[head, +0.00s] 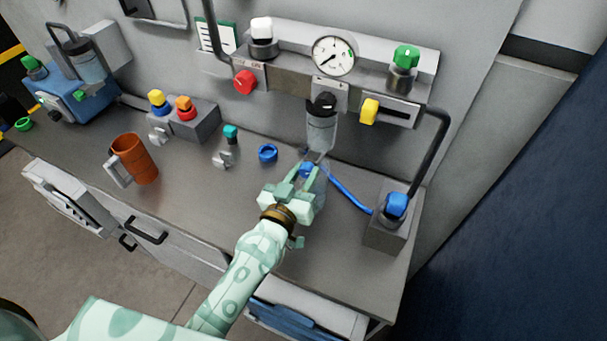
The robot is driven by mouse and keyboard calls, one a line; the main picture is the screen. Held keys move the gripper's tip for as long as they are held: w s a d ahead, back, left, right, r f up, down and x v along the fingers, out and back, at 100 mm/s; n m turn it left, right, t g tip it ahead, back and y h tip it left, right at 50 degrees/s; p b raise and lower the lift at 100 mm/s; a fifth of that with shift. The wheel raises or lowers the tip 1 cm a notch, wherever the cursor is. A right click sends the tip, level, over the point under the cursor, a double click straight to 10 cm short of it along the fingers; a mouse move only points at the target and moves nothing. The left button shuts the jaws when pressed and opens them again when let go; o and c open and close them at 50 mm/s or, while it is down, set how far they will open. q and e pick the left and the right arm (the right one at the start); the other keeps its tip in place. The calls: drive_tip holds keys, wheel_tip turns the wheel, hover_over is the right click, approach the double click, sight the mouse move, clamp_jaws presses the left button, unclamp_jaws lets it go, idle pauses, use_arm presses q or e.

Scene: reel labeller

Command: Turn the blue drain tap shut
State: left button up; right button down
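The blue drain tap (307,169) is a small blue piece below the clear filter bowl (321,132), and a blue hose (348,190) runs from beside it to the right. My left gripper (307,172) reaches up from below, with its pale green fingers on either side of the tap. The fingers hide part of the tap. I cannot tell whether they touch it or how its handle is turned. My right gripper is not in view.
A blue knob (397,205) sits on a grey block (385,232) at right. A blue ring (268,153), a teal-topped valve (230,140) and an orange mug (135,159) stand to the left. The gauge (333,55) and panel hang above. The bench front is clear.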

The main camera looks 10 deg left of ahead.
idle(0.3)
use_arm(q)
drive_tip(key=shift+n, duration=0.4)
drive_tip(key=n+p, duration=0.1)
drive_tip(key=n, duration=0.2)
drive_tip(key=n+p, duration=0.1)
drive_tip(key=n, duration=0.4)
drive_tip(key=shift+p, duration=0.3)
drive_tip(key=n, duration=0.5)
drive_tip(key=shift+f, duration=0.1)
drive_tip(key=n, duration=0.4)
drive_tip(key=o, duration=1)
drive_tip(key=shift+a, duration=0.1)
drive_tip(key=shift+s, duration=0.1)
